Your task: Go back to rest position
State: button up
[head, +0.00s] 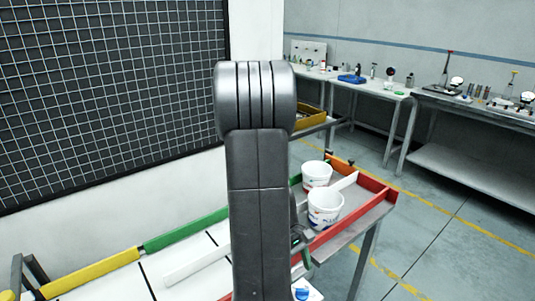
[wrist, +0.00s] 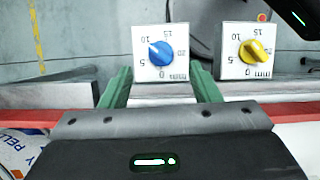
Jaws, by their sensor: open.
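My gripper (wrist: 160,70) shows in the wrist view with its two green fingers spread apart and nothing between them. Beyond the fingertips is a white box with a blue dial (wrist: 160,53). A similar box with a yellow dial (wrist: 257,50) is to its right. Both carry printed numbers that appear upside down. I cannot tell how far the fingertips are from the boxes. In the head view my own arm stands upright in the middle and hides most of the gripper and part of the table.
Two white tubs (head: 316,174) (head: 325,209) stand in the red-edged right section of the table. One white printed tub (wrist: 15,155) shows at the wrist view's lower left. Green (head: 186,229) and yellow rails (head: 92,274) edge the table. A black grid panel (head: 110,90) is behind.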

jog(key=v, duration=0.8)
